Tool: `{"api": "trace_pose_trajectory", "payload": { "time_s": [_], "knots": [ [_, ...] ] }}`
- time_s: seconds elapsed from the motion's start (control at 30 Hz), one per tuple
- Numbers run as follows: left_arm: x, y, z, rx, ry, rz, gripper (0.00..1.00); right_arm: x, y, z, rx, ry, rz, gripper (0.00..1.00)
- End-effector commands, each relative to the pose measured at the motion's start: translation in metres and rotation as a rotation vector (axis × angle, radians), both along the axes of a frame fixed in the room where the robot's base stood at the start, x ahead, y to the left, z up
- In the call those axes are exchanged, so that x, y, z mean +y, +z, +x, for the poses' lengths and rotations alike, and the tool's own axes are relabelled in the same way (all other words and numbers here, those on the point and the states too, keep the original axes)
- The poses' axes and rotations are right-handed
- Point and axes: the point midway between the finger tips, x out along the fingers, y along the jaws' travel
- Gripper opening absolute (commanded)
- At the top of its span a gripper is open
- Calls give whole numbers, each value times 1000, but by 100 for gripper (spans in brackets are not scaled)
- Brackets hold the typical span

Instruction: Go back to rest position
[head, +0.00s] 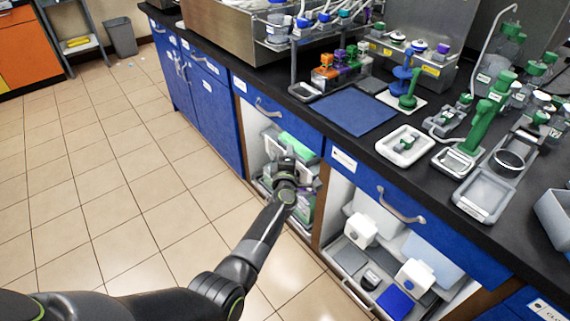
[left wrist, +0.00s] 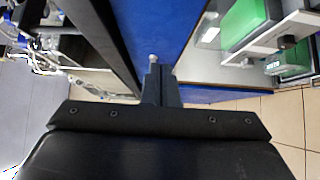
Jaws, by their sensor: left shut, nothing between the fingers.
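My left gripper (head: 284,166) is at the end of my left arm, which reaches in from the lower left of the head view. It is in front of the open lower cabinet compartment (head: 252,145) under the bench. In the left wrist view the two fingers (left wrist: 160,75) are together, with nothing between them. The gripper hides part of the compartment's contents. I cannot tell from the head view whether it touches anything there. My right gripper is in neither view.
A black bench top (head: 372,148) carries a blue mat (head: 352,113), racks and green-capped glassware. Blue drawers with metal handles (head: 401,206) are below. A second open compartment holds white boxes (head: 415,274) on a pulled-out tray. The tiled floor (head: 110,170) at left is clear.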

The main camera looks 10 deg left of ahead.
Motion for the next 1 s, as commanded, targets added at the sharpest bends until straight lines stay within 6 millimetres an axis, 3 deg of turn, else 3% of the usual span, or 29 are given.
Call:
{"api": "trace_pose_trajectory", "payload": {
  "time_s": [0.3,0.73,0.87,1.0],
  "knots": [
    [-5,0,-47,2,2,0,0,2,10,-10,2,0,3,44],
    [-5,-6,-63,15,-3,18,0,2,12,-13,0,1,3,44],
    [3,-46,-83,107,-37,141,0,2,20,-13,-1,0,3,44],
    [20,-125,-135,297,-134,378,0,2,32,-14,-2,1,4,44]
  ]
}}
